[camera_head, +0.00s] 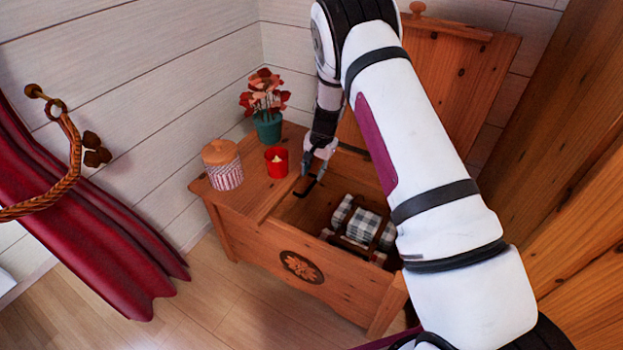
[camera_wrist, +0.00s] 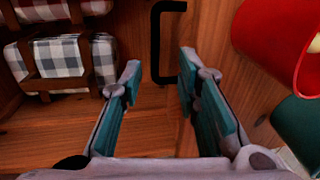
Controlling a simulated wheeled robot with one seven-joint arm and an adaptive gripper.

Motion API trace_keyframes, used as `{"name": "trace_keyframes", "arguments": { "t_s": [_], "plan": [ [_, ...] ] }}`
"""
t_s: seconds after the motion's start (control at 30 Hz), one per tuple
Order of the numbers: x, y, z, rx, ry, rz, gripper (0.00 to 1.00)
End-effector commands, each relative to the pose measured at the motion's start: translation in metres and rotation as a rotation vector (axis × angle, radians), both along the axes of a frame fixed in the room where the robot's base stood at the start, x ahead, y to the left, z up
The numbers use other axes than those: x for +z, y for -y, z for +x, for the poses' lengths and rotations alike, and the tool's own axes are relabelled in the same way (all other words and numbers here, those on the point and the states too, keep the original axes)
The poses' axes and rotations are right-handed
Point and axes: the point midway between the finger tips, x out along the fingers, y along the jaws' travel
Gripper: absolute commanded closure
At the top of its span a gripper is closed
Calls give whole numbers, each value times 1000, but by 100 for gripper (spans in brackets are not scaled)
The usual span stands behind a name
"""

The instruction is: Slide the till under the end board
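The open wooden chest (camera_head: 350,292) has a fixed end board (camera_head: 248,192) across its left top. A black U-shaped handle (camera_wrist: 157,42) stands by the board's inner edge; it also shows in the head view (camera_head: 309,188). I cannot make out clearly which wood around the handle is the till. My gripper (camera_wrist: 160,65) is open, its teal-padded fingers apart on either side of the handle's near end. No grip on it shows. In the head view my gripper (camera_head: 316,165) is low over the chest's left part, partly hidden by my own arm.
Checked cloth rolls (camera_head: 361,225) in brown holders lie inside the chest. A lidded jar (camera_head: 222,166), a red candle cup (camera_head: 277,161) and a potted flower (camera_head: 267,125) stand on the end board, close to my gripper. The raised lid (camera_head: 455,75) is behind my arm.

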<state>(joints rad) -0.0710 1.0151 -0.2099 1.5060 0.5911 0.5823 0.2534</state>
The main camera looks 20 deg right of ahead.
Motion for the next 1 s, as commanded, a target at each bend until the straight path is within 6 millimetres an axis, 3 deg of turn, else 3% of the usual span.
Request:
{"name": "trace_keyframes", "arguments": {
  "t_s": [0.1,0.33,1.0],
  "plan": [
    [25,3,-2,-1,3,0,70],
    [55,7,-7,-1,1,1,70],
    [68,8,-9,3,2,2,70]
  ]
}}
